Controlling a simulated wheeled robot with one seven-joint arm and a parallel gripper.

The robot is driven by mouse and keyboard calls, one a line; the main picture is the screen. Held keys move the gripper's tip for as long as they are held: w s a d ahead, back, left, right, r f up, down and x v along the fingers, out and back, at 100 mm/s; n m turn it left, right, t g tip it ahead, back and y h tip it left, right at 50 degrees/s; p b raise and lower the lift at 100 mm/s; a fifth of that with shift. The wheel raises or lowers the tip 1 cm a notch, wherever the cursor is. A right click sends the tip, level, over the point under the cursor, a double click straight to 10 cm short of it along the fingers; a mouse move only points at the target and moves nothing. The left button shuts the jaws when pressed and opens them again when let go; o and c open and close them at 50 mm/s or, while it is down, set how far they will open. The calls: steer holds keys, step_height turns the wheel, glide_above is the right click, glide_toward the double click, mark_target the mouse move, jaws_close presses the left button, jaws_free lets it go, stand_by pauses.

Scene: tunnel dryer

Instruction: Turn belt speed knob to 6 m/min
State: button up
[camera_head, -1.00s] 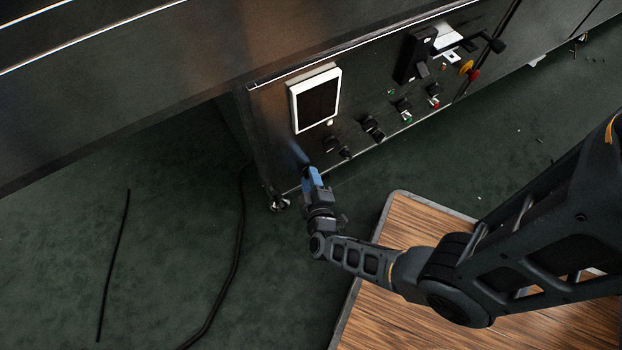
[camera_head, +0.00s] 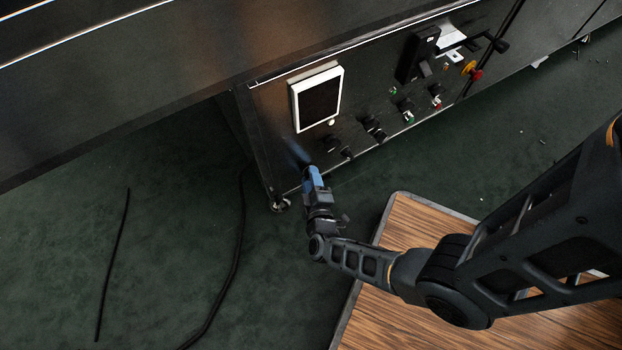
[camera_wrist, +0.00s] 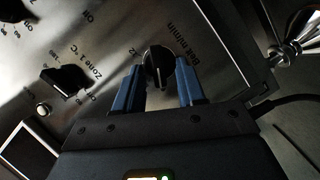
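The belt speed knob (camera_wrist: 157,66) is black with a pale pointer line, on the metal panel beside the printed words "Belt m/min" in the wrist view. My gripper (camera_wrist: 157,78) has its two blue fingers on either side of the knob, with gaps visible between fingers and knob. The pointer is near the top of the knob in this view, close to a printed 2; most other scale marks are hidden or unreadable. In the head view, my gripper (camera_head: 309,172) is at the lower left of the control panel (camera_head: 290,157), and I cannot make out the belt knob there.
The Zone 1 °C knob (camera_wrist: 67,82) and a white button (camera_wrist: 43,109) are left of my gripper. A white-framed screen (camera_head: 296,113) and several more knobs, a black handle (camera_head: 408,66) and a red button (camera_head: 475,76) are on the panel. A wooden-topped surface (camera_head: 410,213) lies below my arm.

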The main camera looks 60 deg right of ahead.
steer(key=p+v, duration=0.1)
steer(key=v, duration=0.6)
steer(key=shift+s+a+p, duration=0.25)
steer(key=shift+a+p, duration=0.05)
steer(key=shift+p, duration=0.05)
steer(key=s+a+r+m+t+y, duration=0.2)
steer(key=s+a+r+t+y, duration=0.15)
steer(key=a+r, duration=0.6)
steer(key=s+a+r+t+y, duration=0.1)
steer(key=s+r+y, duration=0.15)
steer(key=r, duration=0.35)
steer(key=s+a+r+t+y, duration=0.2)
steer(key=s+r, duration=0.1)
steer(key=r, duration=0.3)
steer(key=s+d+r+y+p, duration=0.1)
steer(key=s+r+y+p, duration=0.1)
steer(key=r+p, duration=1.1)
steer(key=s+d+r+y+p, duration=0.1)
steer(key=r+p, duration=1.3)
steer(key=r, duration=1.8)
steer(key=shift+s+d+r+g+y, duration=0.3)
steer(key=shift+s+g+y, duration=0.15)
steer(key=shift+s+y, duration=0.35)
steer(key=shift+w, duration=0.1)
